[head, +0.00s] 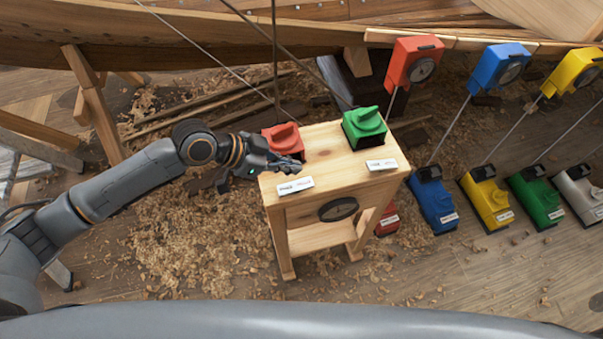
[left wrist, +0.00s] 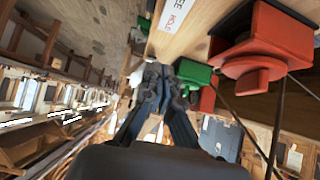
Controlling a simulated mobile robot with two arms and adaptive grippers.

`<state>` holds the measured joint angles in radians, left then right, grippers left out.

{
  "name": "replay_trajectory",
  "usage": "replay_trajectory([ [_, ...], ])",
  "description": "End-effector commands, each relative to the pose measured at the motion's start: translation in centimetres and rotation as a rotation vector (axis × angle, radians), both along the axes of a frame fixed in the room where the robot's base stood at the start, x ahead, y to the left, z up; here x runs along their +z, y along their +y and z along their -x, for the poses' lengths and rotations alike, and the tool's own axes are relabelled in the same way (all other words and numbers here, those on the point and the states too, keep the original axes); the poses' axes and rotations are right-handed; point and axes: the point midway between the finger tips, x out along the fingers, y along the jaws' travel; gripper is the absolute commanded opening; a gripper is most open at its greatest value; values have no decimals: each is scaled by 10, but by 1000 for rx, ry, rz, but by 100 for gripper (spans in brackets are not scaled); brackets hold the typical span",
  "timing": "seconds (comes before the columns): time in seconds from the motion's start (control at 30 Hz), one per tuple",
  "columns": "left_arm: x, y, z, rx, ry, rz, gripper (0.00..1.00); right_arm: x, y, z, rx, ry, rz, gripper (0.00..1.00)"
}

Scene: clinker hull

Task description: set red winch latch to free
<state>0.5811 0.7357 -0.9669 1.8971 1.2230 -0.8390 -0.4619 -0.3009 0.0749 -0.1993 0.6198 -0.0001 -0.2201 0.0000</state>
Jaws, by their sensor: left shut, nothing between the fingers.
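The red winch latch (head: 283,138) is a red box with a raised red knob, on the back left of a wooden stand's top (head: 330,155). In the left wrist view its box (left wrist: 285,38) and round knob (left wrist: 252,84) show at the upper right. My left gripper (head: 292,165) is shut and empty, just in front of the red latch in the head view. In the left wrist view its fingertips (left wrist: 165,80) are together, left of the knob and apart from it. A white label card (head: 295,185) lies in front of the latch; it also shows in the left wrist view (left wrist: 181,12).
A green latch (head: 365,127) with its own label card (head: 381,164) stands right of the red one. Red (head: 413,62), blue (head: 499,67) and yellow (head: 574,72) units with rods stand at the right, with several boxes below. Shavings cover the floor. The hull (head: 200,35) runs behind.

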Motion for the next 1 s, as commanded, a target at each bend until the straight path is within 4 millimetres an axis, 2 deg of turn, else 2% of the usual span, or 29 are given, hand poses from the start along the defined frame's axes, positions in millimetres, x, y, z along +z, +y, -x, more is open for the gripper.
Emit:
replay_trajectory([
  [0.03,-5,-10,-2,-1,3,3,0,5,0,0,0,-1,0,40],
  [0.17,-22,-28,-8,-1,2,2,0,10,0,-1,0,-1,0,40],
  [0.3,-46,-25,-7,1,4,-2,0,13,-1,-1,1,-2,2,40],
  [0.4,-55,-26,-8,1,1,-1,0,14,-3,-2,2,-3,3,40],
  [0.57,-62,-26,-8,1,0,-1,0,15,-3,-2,2,-2,4,40],
  [0.87,-62,-26,-8,0,1,-2,0,15,-5,-2,3,-2,6,40],
  [1.0,-62,-31,-9,-4,21,-57,0,30,-5,-2,3,-2,6,40],
])
